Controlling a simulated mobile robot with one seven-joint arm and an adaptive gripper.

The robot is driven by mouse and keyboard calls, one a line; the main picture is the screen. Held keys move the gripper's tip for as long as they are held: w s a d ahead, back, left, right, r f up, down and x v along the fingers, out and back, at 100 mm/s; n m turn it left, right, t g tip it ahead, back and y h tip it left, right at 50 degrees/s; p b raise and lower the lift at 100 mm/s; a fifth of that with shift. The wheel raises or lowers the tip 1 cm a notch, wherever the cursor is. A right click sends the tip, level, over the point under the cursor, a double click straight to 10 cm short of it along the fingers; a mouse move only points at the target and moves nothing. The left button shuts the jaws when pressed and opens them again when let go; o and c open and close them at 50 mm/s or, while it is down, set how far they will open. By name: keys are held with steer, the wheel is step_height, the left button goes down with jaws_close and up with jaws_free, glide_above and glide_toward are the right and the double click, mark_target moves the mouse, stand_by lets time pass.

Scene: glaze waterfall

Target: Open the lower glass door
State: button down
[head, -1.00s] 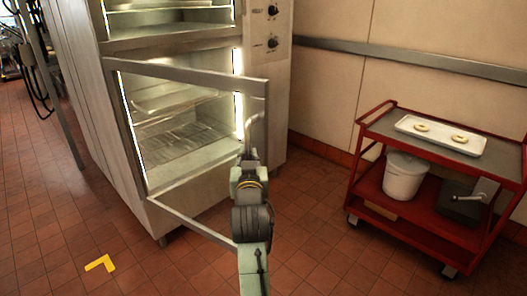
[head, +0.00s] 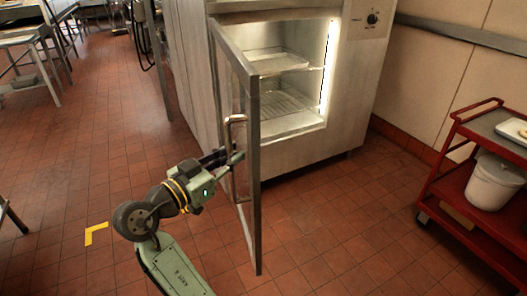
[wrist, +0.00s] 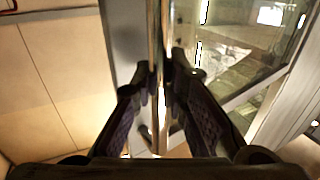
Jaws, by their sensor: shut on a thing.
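The lower glass door (head: 251,205) of the tall steel cabinet stands wide open in the head view, swung out towards me and hinged on its left. Its vertical bar handle (head: 229,135) is on the door's free side. My gripper (head: 233,158) is at this handle. In the wrist view my gripper (wrist: 165,85) has its two dark fingers on either side of the shiny handle (wrist: 156,40), shut on it. The glass pane (wrist: 235,60) shows right of the fingers. The part of the handle between the fingers is partly hidden.
The lit lower chamber holds a tray (head: 275,62) and a wire rack (head: 280,103). A red cart (head: 470,205) with a white bucket (head: 494,183) stands on the right. A yellow floor mark (head: 96,233) lies at left. Chairs and tables stand at far left. Floor between door and cart is clear.

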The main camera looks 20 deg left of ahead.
steer(key=shift+m+h, duration=0.4)
steer(key=shift+h, duration=0.2)
steer(key=shift+s+a+f, duration=0.1)
steer(key=shift+s+a, duration=0.55)
steer(key=shift+a, duration=0.2)
steer(key=shift+s+a+f, duration=0.1)
steer(key=shift+s+a, duration=0.55)
steer(key=shift+a, duration=0.15)
steer(key=c, duration=1.6)
jaws_free()
steer(key=shift+r, duration=0.15)
steer(key=shift+o, duration=0.2)
steer(key=v, duration=1.2)
steer(key=shift+r, duration=0.25)
steer(key=shift+a, duration=0.1)
